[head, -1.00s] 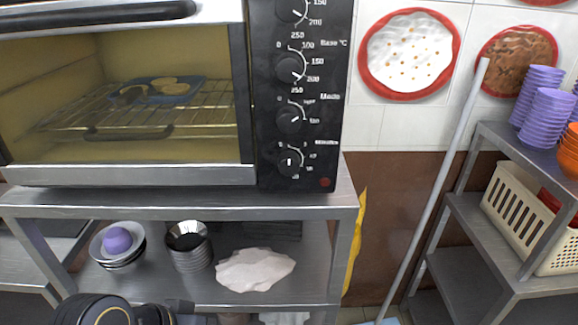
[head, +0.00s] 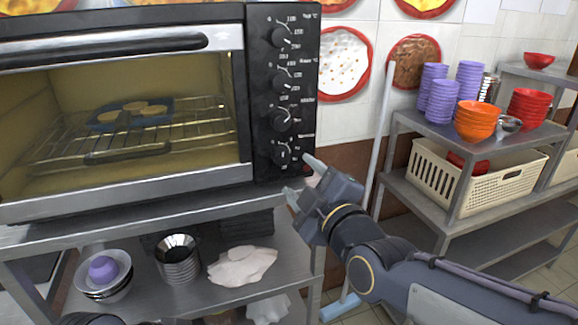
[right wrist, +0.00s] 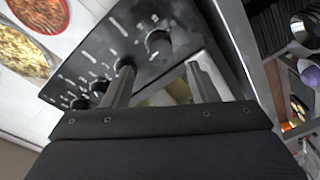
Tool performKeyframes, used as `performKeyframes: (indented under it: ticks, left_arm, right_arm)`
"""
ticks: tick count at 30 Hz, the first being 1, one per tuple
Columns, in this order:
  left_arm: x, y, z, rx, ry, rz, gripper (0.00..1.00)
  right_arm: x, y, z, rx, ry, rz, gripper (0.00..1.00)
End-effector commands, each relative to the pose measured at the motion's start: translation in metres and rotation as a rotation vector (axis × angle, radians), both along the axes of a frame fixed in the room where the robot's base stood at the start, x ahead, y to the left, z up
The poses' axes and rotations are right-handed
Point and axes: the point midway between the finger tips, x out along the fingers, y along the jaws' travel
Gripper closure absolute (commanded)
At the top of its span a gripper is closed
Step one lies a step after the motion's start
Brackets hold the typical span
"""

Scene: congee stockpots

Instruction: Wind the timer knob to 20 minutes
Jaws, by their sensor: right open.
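The timer knob (head: 283,155) is the lowest of the black knobs on the oven's control panel (head: 262,95). Its pale pointer mark looks roughly vertical; the exact setting is too small to read. My right gripper (head: 299,178) is open and empty, just below and right of the knob in the head view, in front of the panel's lower corner. In the right wrist view the spread fingers (right wrist: 160,75) point at the panel, and the lowest knob (right wrist: 158,42) shows beyond and between them, apart from both. My left gripper is not in view.
A rack on the right holds bowls and a cream basket (head: 500,190).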

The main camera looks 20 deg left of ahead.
Motion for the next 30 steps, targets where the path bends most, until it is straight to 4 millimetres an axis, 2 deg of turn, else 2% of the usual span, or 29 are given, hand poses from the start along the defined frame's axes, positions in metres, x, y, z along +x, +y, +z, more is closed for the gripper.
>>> performKeyframes:
  ticks: [12, 24, 25, 30]
  left_arm:
    - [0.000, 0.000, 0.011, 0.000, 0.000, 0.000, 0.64]
    - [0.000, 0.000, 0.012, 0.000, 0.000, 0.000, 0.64]
    - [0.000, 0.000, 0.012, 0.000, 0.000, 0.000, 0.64]
    - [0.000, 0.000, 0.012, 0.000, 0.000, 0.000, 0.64]
  right_arm:
    - [0.048, 0.038, 0.000, -0.001, 0.006, -0.002, 0.47]
    - [0.056, 0.045, -0.001, 0.002, 0.006, 0.001, 0.47]
    - [0.056, 0.045, -0.001, 0.002, 0.006, 0.001, 0.48]
    - [0.056, 0.045, -0.001, 0.002, 0.006, 0.001, 0.70]
